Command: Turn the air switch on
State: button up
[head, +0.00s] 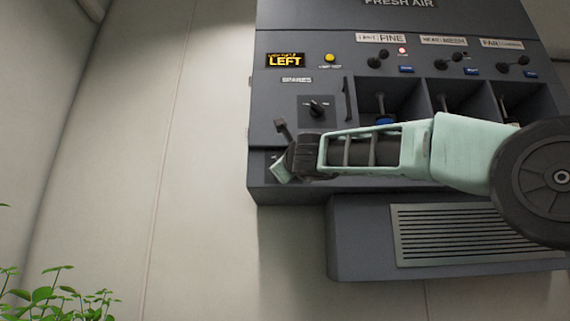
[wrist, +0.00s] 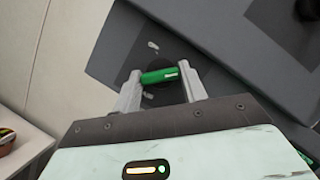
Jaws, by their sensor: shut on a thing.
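The grey fresh-air panel (head: 265,110) hangs on the wall in the head view. In the wrist view my gripper (wrist: 160,78) is shut on a small green handle (wrist: 158,75), with one finger at each end. The handle sits in front of a dark round base on the panel, with a pale mark above it and another below. I take this handle to be the air switch; its lettering is too small to read. In the head view my gripper (head: 281,167) is at the panel's lower left corner, and my wrist hides the handle.
A black knob (head: 316,107) sits just above my wrist. Open bays with levers (head: 381,105) lie to the right, under several small toggles. A yellow button (head: 330,58) is beside a lit "LEFT" display (head: 286,61). A vented box (head: 365,250) is below; a plant (head: 60,295) stands lower left.

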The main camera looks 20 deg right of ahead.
jog(key=o, duration=1)
jog(key=shift+s, duration=0.1)
jog(key=b+v, duration=0.3)
jog(key=v, duration=1.4)
jog(key=shift+s+f+b, duration=0.1)
jog(key=shift+b, duration=0.3)
